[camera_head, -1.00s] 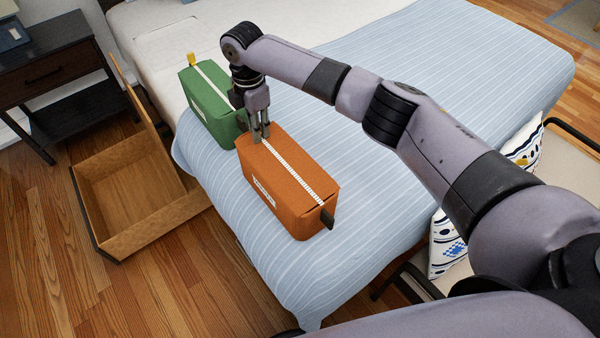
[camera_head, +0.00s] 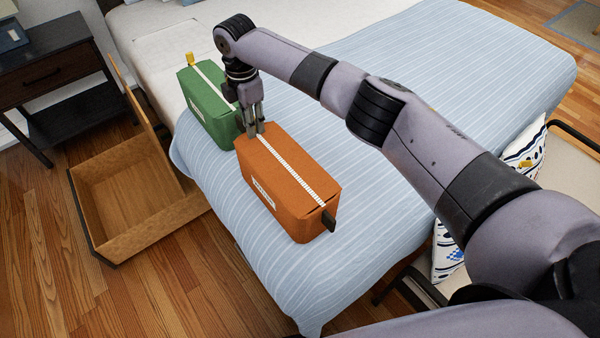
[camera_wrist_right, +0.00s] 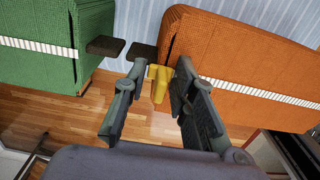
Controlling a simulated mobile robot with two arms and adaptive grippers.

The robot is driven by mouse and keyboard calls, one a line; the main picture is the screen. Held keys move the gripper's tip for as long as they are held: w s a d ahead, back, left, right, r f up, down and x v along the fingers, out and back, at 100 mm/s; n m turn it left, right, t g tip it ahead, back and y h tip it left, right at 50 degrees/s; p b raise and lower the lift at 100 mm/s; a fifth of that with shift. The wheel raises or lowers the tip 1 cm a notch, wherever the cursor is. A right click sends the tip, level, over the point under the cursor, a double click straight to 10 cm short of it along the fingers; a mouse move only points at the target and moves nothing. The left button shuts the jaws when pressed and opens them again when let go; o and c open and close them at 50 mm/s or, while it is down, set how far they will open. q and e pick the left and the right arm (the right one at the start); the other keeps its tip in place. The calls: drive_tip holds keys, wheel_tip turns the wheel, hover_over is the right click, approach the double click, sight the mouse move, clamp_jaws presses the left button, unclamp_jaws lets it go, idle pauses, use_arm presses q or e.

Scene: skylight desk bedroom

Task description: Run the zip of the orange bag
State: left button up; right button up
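The orange bag (camera_head: 285,195) lies on the bed with a white zip strip (camera_head: 290,172) along its top. A dark tab (camera_head: 328,221) sticks out at its near end. My right gripper (camera_head: 254,130) points down at the bag's far end, beside the green bag. In the right wrist view the orange bag (camera_wrist_right: 240,75) is on the right. A yellow zip pull (camera_wrist_right: 160,85) at its end stands between my right gripper's fingers (camera_wrist_right: 158,80). The fingers are apart, with a gap on the left of the pull. My left gripper is out of view.
A green bag (camera_head: 207,108) with a yellow pull (camera_head: 191,60) stands close behind the orange one. An open wooden box (camera_head: 130,200) is on the floor to the left. Striped bedding (camera_head: 420,60) is clear to the right.

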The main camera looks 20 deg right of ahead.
drive_tip(key=shift+o, duration=0.9)
drive_tip(key=shift+d, duration=0.1)
drive_tip(key=shift+r, duration=0.1)
wheel_tip(320, 180, up, 6)
drive_tip(key=p, duration=0.6)
